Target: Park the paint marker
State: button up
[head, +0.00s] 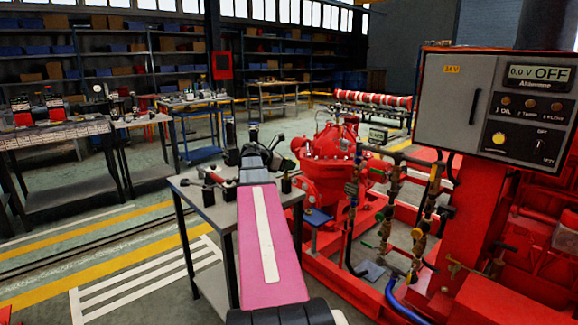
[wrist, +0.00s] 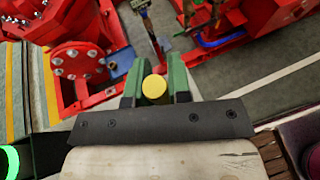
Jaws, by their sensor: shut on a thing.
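The paint marker (wrist: 154,88) shows in the wrist view as a round yellow end. It sits between the two green fingers of my gripper (wrist: 154,91), which is shut on it. The rest of the marker is hidden by the fingers and the dark gripper body. In the head view my pink arm reaches forward over a small grey metal table (head: 222,213), and the fingers and the marker cannot be made out there. I cannot tell which thing on the table is the marker's parking place.
Small dark items (head: 208,195) stand on the table, left of my arm. A dark cup-like holder (head: 286,185) stands to its right. The red pump (head: 325,150) with pipes and the control box (head: 492,105) are close on the right. Striped floor (head: 140,280) at left is clear.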

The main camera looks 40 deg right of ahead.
jog(key=shift+f, duration=1)
dwell(0.4)
jog(key=o, duration=0.9)
jog(key=v, duration=1)
jog(key=shift+w+a+r, duration=0.1)
jog(key=shift+a+r, duration=0.05)
jog(key=shift+a, duration=0.2)
